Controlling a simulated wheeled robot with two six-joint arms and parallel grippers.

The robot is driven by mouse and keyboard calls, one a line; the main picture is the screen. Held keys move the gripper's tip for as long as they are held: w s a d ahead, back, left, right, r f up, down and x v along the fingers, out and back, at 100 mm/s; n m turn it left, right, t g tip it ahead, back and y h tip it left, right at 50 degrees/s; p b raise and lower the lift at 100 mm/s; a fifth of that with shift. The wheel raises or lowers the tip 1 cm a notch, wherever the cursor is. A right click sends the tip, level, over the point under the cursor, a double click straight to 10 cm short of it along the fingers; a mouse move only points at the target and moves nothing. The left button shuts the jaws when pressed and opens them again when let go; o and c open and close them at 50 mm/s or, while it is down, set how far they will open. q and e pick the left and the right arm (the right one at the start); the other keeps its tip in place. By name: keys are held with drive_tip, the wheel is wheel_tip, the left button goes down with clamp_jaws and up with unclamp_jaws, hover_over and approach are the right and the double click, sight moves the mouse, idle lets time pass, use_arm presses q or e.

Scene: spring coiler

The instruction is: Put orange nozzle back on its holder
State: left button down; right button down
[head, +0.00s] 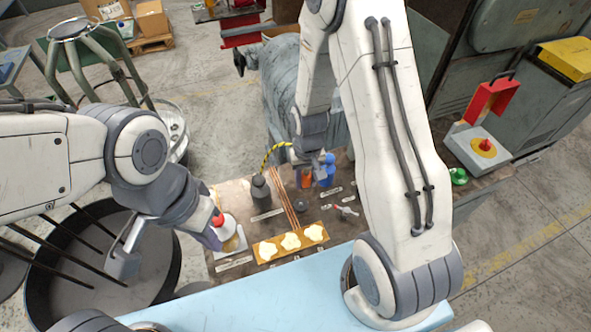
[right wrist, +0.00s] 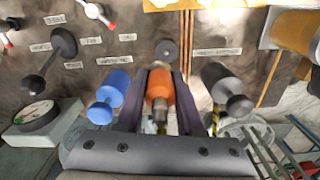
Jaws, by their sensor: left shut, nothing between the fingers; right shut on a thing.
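The orange nozzle (right wrist: 160,88) is between the dark fingers of my right gripper (right wrist: 158,100), which is shut on it. In the head view the orange nozzle (head: 307,181) shows just under my right gripper (head: 308,174), above the brown board. A small dark round holder (right wrist: 167,50) shows just past the orange nozzle in the right wrist view; I cannot tell whether they touch.
A blue nozzle (right wrist: 113,88) and a black nozzle (right wrist: 222,84) stand close on either side of the orange one.

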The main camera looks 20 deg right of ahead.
drive_tip(key=shift+w+a+m+p, duration=0.15)
drive_tip(key=shift+m+p, duration=0.15)
drive_tip(key=shift+m, duration=0.7)
drive_tip(key=shift+a+m, duration=0.1)
drive_tip(key=shift+m, duration=0.7)
drive_tip(key=m, duration=0.1)
drive_tip(key=m+p, duration=0.1)
drive_tip(key=shift+a+f+m, duration=0.25)
drive_tip(key=shift+a+m, duration=0.05)
drive_tip(key=shift+a+f+m, duration=0.1)
drive_tip(key=shift+f+m, duration=0.15)
drive_tip(key=shift+m, duration=0.25)
drive_tip(key=b, duration=0.4)
hover_over(301, 203)
wheel_tip(301, 203, down, 5)
drive_tip(key=shift+r, duration=0.15)
drive_tip(key=shift+f+b, duration=0.55)
drive_tip(key=shift+f, duration=0.1)
drive_tip(key=shift+f+b, duration=0.35)
drive_tip(key=shift+f, duration=0.25)
drive_tip(key=shift+c, duration=2.3)
unclamp_jaws()
